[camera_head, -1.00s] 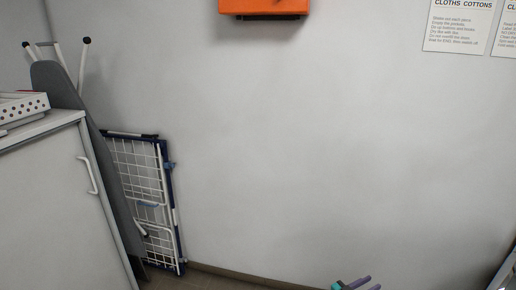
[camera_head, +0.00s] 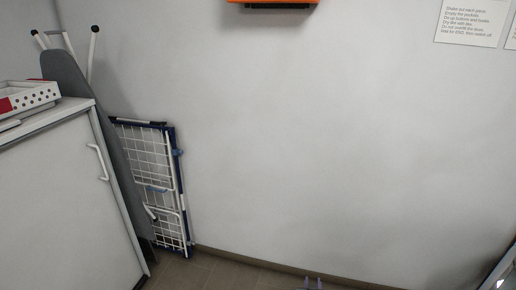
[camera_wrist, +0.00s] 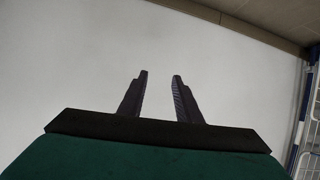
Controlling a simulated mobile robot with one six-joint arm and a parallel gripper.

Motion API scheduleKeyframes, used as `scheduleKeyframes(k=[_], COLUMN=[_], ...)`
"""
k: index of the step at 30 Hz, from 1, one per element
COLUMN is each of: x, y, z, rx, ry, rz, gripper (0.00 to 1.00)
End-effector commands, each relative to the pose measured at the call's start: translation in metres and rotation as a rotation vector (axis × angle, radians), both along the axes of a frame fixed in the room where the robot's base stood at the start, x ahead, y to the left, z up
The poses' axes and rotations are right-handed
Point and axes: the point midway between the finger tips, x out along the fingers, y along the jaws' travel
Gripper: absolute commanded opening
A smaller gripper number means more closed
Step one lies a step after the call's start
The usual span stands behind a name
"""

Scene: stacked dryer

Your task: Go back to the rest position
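My gripper (camera_wrist: 160,77) points at the plain white wall in the wrist view. Its two dark fingers stand apart with nothing between them, so it is open and empty. In the head view only the tips of my gripper (camera_head: 313,284) show at the bottom edge, right of centre. The rest of my arm is out of that view.
A white cabinet (camera_head: 60,205) with a white box (camera_head: 30,97) on top stands at left. A grey ironing board (camera_head: 112,150) and a folded drying rack (camera_head: 155,185) lean beside it; the rack also edges the wrist view (camera_wrist: 308,120).

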Motion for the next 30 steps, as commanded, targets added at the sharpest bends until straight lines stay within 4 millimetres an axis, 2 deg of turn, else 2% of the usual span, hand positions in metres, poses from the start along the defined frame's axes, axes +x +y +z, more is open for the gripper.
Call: scheduleKeyframes(k=[6, 15, 22, 30], x=[-0.035, -0.099, -0.156, -0.228], y=[0.041, 0.08, 0.095, 0.096], z=[-0.024, -0.056, -0.075, -0.086], rx=[0.062, 0.132, 0.167, 0.191], ry=[0.159, 0.408, 0.615, 0.868], rz=[0.13, 0.26, 0.318, 0.336], gripper=[0.31, 0.31, 0.31, 0.31])
